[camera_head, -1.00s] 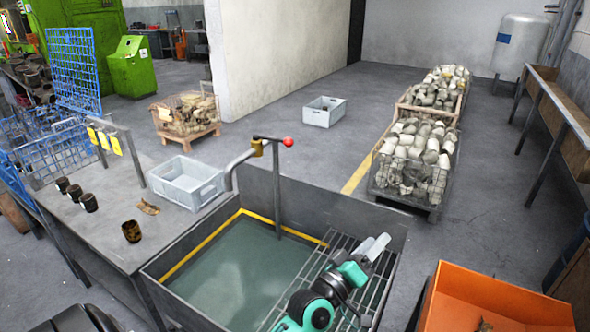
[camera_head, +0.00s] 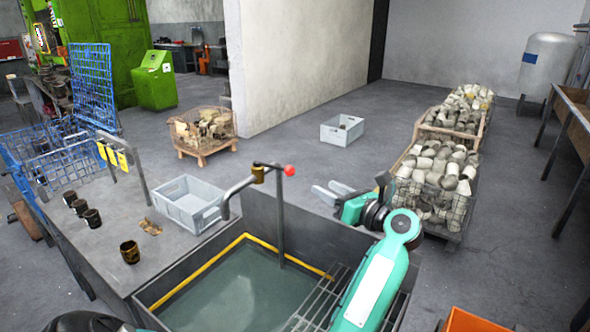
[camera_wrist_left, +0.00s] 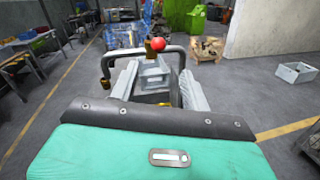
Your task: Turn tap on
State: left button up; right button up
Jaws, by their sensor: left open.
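The tap stands at the back of the sink (camera_head: 215,290); its grey upright pipe (camera_head: 281,225) carries a bent spout (camera_head: 237,190) to the left, a brass valve (camera_head: 258,173) and a lever with a red ball knob (camera_head: 289,170). My left gripper (camera_head: 325,190) is open and empty, right of the red knob, with a gap between them in the head view. In the left wrist view, the red knob (camera_wrist_left: 158,44) shows beyond and between the open fingers of my left gripper (camera_wrist_left: 160,70). My right gripper is not in view.
A grey crate (camera_head: 187,222), dark cups (camera_head: 92,218) and a rusty cup (camera_head: 130,252) stand on the table left of the sink. A metal grate (camera_head: 312,315) covers the sink's right side. Wire bins of pale pieces (camera_head: 440,180) stand on the floor at right.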

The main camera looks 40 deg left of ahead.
aim_at(294, 172)
pick_arm(q)
jog(key=a+p, duration=0.2)
jog(key=a, duration=0.2)
jog(key=a+p, duration=0.2)
jog(key=a, duration=0.2)
jog(key=w+a+p, duration=0.1)
jog(key=a+p, duration=0.1)
jog(key=a, duration=0.2)
jog(key=shift+a, duration=0.4)
jog(key=shift+a+p, duration=0.3)
jog(key=shift+a, duration=0.2)
jog(key=shift+f, duration=0.1)
grip_shut()
